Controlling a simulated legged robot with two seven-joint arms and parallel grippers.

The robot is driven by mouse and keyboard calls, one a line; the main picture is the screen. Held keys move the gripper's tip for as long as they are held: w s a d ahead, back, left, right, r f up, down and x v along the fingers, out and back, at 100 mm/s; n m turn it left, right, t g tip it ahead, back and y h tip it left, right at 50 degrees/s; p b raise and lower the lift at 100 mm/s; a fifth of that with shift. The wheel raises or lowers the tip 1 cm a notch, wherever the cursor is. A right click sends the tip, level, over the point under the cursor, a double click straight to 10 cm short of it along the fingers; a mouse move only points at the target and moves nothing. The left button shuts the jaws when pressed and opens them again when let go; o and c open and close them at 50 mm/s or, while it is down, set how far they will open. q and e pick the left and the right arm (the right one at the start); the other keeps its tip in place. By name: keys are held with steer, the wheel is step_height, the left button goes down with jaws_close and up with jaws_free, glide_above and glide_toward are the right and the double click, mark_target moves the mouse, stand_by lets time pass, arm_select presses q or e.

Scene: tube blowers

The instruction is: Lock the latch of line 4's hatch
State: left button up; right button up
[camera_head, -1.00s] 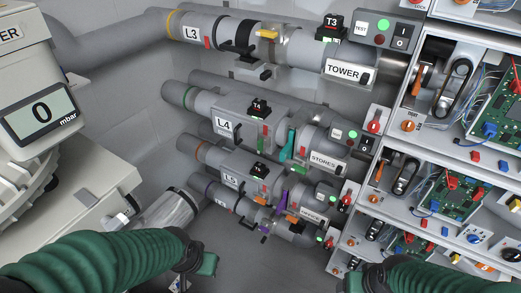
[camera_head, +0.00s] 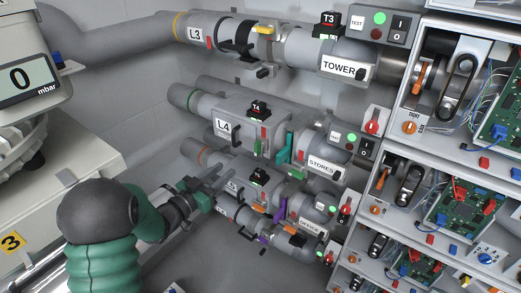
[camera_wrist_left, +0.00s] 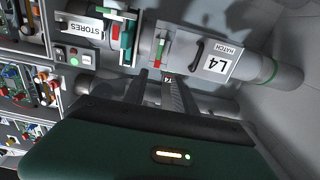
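The line 4 pipe runs across the middle of the head view, with its L4 hatch (camera_head: 224,127) a light grey panel with a black handle (camera_head: 236,137). The hatch (camera_wrist_left: 222,64) shows upside down in the left wrist view. A red piece (camera_head: 264,132) and a green piece (camera_head: 259,149) sit at the hatch's right end; the red piece also shows in the wrist view (camera_wrist_left: 160,48). I cannot tell whether the latch is locked. My left gripper (camera_head: 226,174) is below the hatch, apart from it. Its two fingers (camera_wrist_left: 158,80) are spread and empty. My right gripper is out of view.
A teal lever (camera_head: 285,147) and STORES sign (camera_head: 322,166) are right of the hatch. The L3 pipe (camera_head: 195,35) runs above and the L5 pipe (camera_head: 205,157) below, near my left gripper. Open electrical cabinets (camera_head: 455,150) fill the right; a gauge reading 0 (camera_head: 20,78) stands left.

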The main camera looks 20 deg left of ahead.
arm_select(q)
glide_toward(256, 146)
steer(key=x, duration=0.9)
steer(key=shift+w+d, duration=0.1)
steer(key=shift+d, duration=0.05)
steer(key=shift+w+a, duration=0.2)
steer(key=shift+a, duration=0.1)
steer(key=shift+a+f, duration=0.1)
steer(key=shift+a, duration=0.3)
steer(key=shift+d, duration=0.65)
jaws_close()
steer(key=shift+a, duration=0.1)
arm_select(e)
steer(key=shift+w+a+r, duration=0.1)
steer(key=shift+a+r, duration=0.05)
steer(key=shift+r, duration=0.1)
